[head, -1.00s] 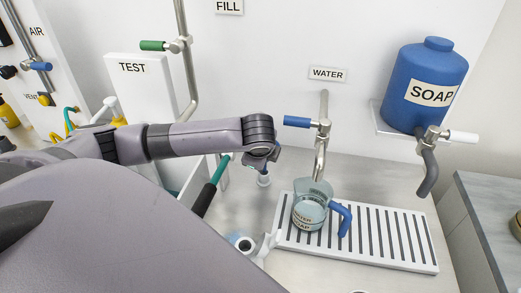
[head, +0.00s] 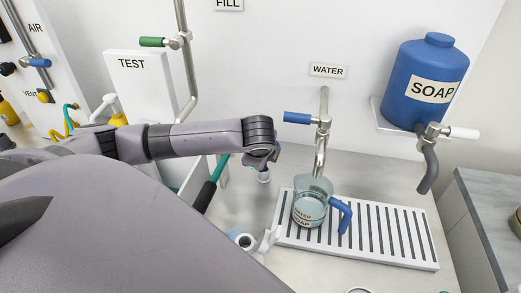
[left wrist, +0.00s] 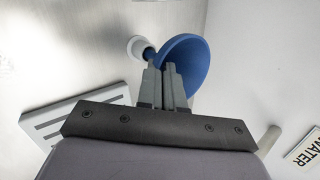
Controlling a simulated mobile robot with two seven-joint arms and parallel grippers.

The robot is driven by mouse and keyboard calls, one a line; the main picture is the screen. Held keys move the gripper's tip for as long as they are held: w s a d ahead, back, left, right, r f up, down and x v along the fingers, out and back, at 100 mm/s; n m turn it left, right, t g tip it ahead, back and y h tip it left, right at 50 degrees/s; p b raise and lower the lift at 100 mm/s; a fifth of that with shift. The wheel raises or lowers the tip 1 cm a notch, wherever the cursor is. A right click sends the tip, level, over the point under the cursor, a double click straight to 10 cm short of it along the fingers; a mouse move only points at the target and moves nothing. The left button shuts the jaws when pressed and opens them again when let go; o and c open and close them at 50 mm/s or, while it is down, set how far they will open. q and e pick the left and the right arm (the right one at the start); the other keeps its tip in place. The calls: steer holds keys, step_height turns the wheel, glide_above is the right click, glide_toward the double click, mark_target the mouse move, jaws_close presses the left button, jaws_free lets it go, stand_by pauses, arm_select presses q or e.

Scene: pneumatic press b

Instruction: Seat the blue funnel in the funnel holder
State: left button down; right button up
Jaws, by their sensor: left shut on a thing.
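My left gripper (left wrist: 165,82) is shut on the blue funnel (left wrist: 190,62) in the left wrist view. The funnel's wide mouth faces right there, and its narrow end points at a white, cup-shaped piece (left wrist: 136,47). I cannot tell whether they touch. In the head view my left gripper (head: 262,160) hangs above the counter, with a small blue and white tip (head: 263,176) below it; most of the funnel is hidden. A white ring with a pale bracket (head: 268,243) stands lower down, partly hidden by my arm. I cannot tell if it is the funnel holder. My right gripper is not in view.
A clear jug (head: 311,203) with a blue handle stands on a white slatted drain tray (head: 425,262), under the water tap (head: 322,130). A blue soap tank (head: 428,80) hangs at right. A teal and black handle (head: 208,190) rises beside my left forearm.

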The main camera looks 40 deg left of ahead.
arm_select(q)
steer(key=shift+f+b, duration=0.4)
steer(key=shift+f, duration=1.2)
